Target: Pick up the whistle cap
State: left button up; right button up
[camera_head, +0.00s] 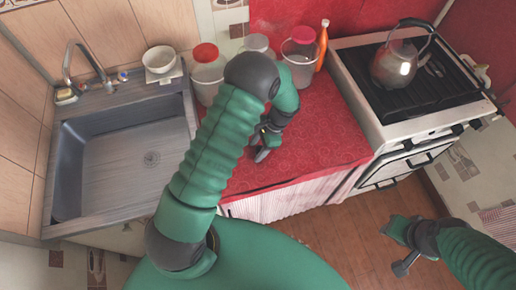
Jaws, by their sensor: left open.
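I cannot make out the whistle cap in this view; my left arm and gripper cover part of the red counter. A shiny metal kettle (392,66) with a dark handle stands on the stove. My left gripper (262,152) is open, low over or at the red oilcloth counter (315,125), pointing down near its left part. I see nothing clearly between its fingers. My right gripper (402,262) is at the lower right, over the floor in front of the stove, away from the counter. Its jaw opening is unclear.
A sink (75,170) with a tap is at left, with a white bowl (160,60) behind it. A red-lidded jar (207,72), other containers and an orange bottle (322,45) line the counter's back. The stove (440,120) adjoins at right. The counter's front right is clear.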

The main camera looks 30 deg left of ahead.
pick_arm(q)
jog(key=shift+d, duration=0.35)
jog(key=shift+d+r, duration=0.15)
jog(key=shift+d, duration=0.15)
jog(key=c, duration=0.5)
jog(key=shift+c, duration=1.2)
jog(key=shift+a, duration=0.25)
grip_shut()
jog(key=shift+a, duration=0.1)
pick_arm(e)
jog(key=shift+s+d, duration=0.1)
jog(key=shift+d, duration=0.25)
jog(key=shift+f, duration=0.1)
